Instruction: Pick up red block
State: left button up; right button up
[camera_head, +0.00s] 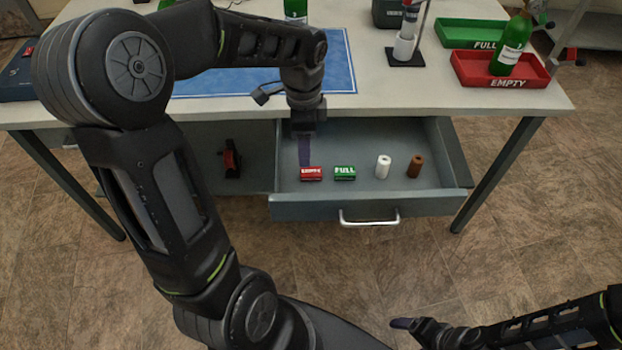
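A small red block (311,174) with white lettering that looks like EMPTY lies in the open drawer (370,207), near its front left. A green block (344,173) marked FULL lies just to its right. My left gripper (305,152) points down into the drawer, with its fingertip just behind and above the red block. Whether it touches the block is not clear. Its fingers overlap in this view, so its opening is hidden. My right gripper (403,323) is low at the bottom right, away from the drawer, its fingers seen edge-on.
A white cylinder (383,166) and a brown cylinder (414,166) stand in the drawer to the right. On the table (400,93) are a red EMPTY tray (470,72) holding a green bottle (511,45), a green FULL tray (470,30) and a blue mat (340,65).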

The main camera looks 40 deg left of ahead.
aim_at(305, 171)
pick_arm(q)
jog(key=shift+f, duration=0.35)
jog(key=shift+f, duration=1.2)
jog(key=shift+f, duration=0.1)
notch_tip(305, 171, down, 5)
jog(key=shift+f+b, duration=0.1)
jog(key=shift+b, duration=0.2)
jog(key=shift+c, duration=0.4)
grip_shut()
